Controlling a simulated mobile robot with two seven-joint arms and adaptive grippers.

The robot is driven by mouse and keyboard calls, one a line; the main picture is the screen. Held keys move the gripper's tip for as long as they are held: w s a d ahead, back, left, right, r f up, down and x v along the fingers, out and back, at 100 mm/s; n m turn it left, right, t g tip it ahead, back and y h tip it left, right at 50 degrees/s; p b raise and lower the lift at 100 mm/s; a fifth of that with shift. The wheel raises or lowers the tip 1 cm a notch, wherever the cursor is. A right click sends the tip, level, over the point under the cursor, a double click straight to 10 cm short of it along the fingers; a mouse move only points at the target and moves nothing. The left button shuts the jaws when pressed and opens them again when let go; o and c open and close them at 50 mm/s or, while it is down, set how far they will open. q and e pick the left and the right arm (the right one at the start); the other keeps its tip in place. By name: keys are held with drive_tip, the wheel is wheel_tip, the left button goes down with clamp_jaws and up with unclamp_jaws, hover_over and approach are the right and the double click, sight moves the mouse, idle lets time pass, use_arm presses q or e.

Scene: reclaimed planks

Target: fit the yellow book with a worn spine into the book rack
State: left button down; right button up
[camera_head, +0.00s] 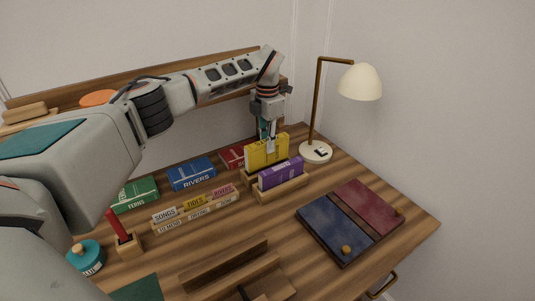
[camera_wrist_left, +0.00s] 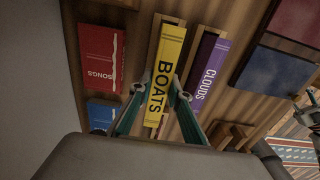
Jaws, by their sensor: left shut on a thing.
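The yellow book (camera_head: 266,152), lettered BOATS in the wrist view (camera_wrist_left: 165,75), stands upright with its spine showing. My left gripper (camera_head: 268,136) comes down on it from above. Its two teal fingers (camera_wrist_left: 160,95) are shut on the book, one on each side. The wooden book rack (camera_head: 284,189) is beneath it and also holds the purple book (camera_head: 280,173), lettered CLOUDS, beside it. The yellow book is in line with the slot behind the purple one and stands higher. Its lower edge is hidden, so I cannot tell how deep it sits. My right gripper seems to show partly at the wrist view's right edge (camera_wrist_left: 308,112).
Red (camera_head: 233,156), blue (camera_head: 191,173) and green (camera_head: 136,193) books lie to the left. A lamp (camera_head: 316,151) stands behind right. Blue (camera_head: 335,228) and red (camera_head: 368,206) panels lie to the right. A label strip (camera_head: 196,211) and an empty wooden holder (camera_head: 225,267) are in front.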

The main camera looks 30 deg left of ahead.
use_arm(q)
drive_tip(key=shift+f, duration=2.05)
drive_tip(key=shift+f, duration=0.2)
drive_tip(key=c, duration=1.9)
unclamp_jaws()
wheel_tip(320, 180, up, 12)
drive_tip(key=shift+r+p, duration=0.2)
drive_tip(key=shift+p, duration=0.1)
